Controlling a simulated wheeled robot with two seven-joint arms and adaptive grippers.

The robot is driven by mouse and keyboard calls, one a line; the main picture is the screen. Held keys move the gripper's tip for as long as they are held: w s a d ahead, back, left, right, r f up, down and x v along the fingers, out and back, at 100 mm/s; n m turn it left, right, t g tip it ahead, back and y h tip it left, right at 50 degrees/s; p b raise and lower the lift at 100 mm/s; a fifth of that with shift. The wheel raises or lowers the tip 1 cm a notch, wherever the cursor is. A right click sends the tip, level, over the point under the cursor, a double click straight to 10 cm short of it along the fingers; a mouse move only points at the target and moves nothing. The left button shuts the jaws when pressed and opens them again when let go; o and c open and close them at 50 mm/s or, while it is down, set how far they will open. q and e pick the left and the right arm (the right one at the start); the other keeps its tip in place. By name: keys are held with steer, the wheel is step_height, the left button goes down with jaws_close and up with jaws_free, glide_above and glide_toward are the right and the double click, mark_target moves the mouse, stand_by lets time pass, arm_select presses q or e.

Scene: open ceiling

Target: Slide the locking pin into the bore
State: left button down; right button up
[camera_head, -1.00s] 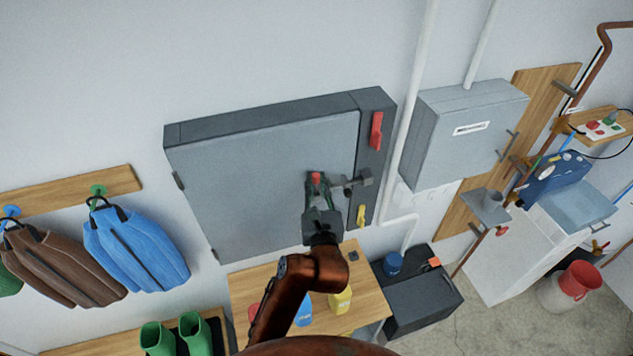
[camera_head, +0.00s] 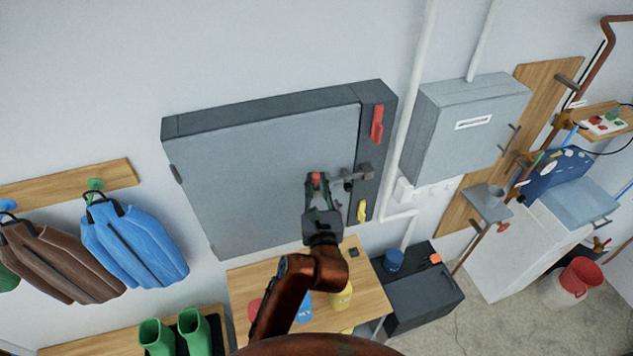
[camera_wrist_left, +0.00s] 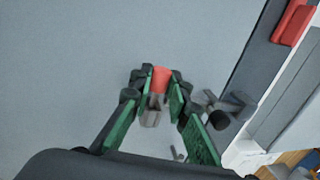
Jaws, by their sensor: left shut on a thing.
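My left gripper (camera_head: 316,184) is in front of the grey door of the wall cabinet (camera_head: 265,165), near its right edge. It is shut on the locking pin, which has a red head (camera_head: 315,178). In the left wrist view the pin's red head (camera_wrist_left: 160,78) and grey shank (camera_wrist_left: 151,112) sit between the green-padded fingers (camera_wrist_left: 157,92). The latch with the bore (camera_head: 352,178) is on the door edge just right of the gripper; it also shows in the left wrist view (camera_wrist_left: 228,108). The pin is apart from it. The bore opening cannot be made out. My right gripper is not in view.
A red handle (camera_head: 377,124) and a yellow tag-like piece (camera_head: 362,211) are on the cabinet's dark right frame. A wooden table (camera_head: 370,290) with bottles stands below. A pipe and a grey box (camera_head: 465,130) are to the right.

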arm_select(q)
steer(key=shift+f, duration=0.15)
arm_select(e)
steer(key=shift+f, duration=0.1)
arm_select(q)
steer(key=c, duration=1.8)
jaws_free()
steer(key=shift+o, duration=0.2)
